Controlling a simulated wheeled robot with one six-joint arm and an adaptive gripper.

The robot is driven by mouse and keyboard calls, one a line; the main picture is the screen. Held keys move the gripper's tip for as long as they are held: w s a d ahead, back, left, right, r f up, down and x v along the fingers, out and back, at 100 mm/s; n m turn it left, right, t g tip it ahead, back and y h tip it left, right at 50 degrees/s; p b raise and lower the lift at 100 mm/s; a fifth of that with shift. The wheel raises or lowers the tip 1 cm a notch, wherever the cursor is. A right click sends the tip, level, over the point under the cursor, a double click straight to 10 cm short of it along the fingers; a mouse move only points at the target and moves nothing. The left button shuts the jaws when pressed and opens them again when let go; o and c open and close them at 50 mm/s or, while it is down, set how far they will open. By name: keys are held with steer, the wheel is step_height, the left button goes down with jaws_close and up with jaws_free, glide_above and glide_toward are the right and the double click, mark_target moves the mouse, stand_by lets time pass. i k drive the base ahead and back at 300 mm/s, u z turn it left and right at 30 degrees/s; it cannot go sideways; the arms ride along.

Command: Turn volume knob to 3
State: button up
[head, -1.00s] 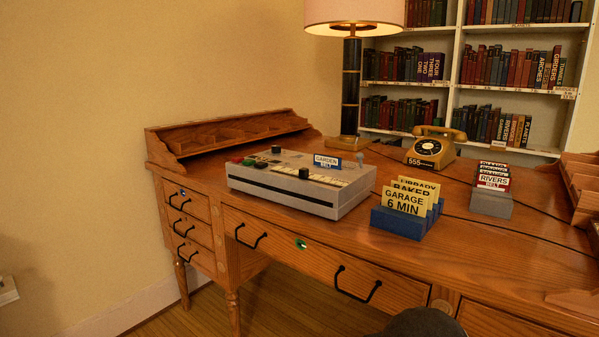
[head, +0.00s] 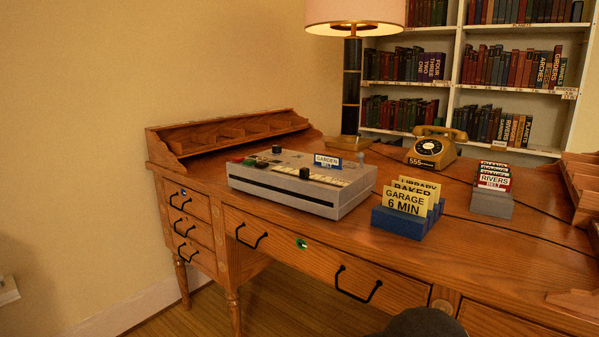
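A grey box-shaped device (head: 345,202) with a dark slot along its front stands on the wooden desk. Two black knobs are on its top: one nearer the back (head: 277,149) and one nearer the front middle (head: 305,173). Their markings are too small to read, so I cannot tell which is the volume knob or where either points. Red and green buttons, a pale strip of keys and a blue and white card reading GARDEN (head: 327,161) are also on top. My gripper is not in view; only a dark rounded part of my arm shows at the bottom edge.
A blue holder (head: 400,222) with yellow cards stands right of the device. A grey holder (head: 491,204) with RIVERS cards and a yellow telephone (head: 432,147) are farther right. A lamp (head: 351,95) stands behind. Bare desk lies at the front right.

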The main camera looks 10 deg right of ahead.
mark_target(276, 149)
steer(key=z, duration=0.1)
steer(key=k, duration=0.5)
steer(key=u, duration=1.25)
steer(key=i, duration=1.6)
steer(key=z, duration=0.3)
